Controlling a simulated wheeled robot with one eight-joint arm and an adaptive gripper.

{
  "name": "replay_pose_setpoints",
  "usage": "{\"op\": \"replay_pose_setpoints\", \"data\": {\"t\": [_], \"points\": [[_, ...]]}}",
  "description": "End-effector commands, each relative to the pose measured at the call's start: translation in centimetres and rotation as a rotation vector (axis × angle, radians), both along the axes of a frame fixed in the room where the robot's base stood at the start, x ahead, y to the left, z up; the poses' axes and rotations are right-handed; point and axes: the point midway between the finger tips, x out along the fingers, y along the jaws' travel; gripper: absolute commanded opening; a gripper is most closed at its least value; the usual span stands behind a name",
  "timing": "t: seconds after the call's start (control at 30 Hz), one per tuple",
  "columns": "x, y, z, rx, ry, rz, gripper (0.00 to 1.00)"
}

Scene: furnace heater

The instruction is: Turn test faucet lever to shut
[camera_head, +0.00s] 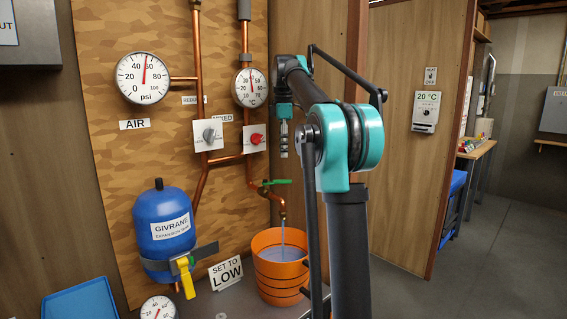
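The test faucet (281,208) hangs at the end of a copper pipe, left of my arm. Its green lever (276,181) lies roughly level on top of the faucet. Water (281,235) runs down from the spout into an orange bucket (283,277) below. My gripper (284,152) points down in front of the board. In the picture it is above the green lever and appears apart from it. Its fingers are too small and too narrow in view to tell whether they are open or shut.
A red knob (256,139) and a grey knob (209,135) sit on the pipes above. A blue expansion tank (164,228) with a yellow lever (186,284) stands left. A "SET TO LOW" sign (225,272) is beside the bucket. Open floor (480,255) lies right.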

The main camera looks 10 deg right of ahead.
Motion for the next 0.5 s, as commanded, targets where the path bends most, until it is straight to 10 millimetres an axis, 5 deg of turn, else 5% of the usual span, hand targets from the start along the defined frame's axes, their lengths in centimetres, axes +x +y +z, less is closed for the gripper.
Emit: {"op": "replay_pose_setpoints", "data": {"t": [0.2,0.5], "points": [[0.0,0.0,1.9,0.000,0.000,0.000,0.38],[0.0,0.0,2.2,0.000,0.000,0.000,0.38]]}}
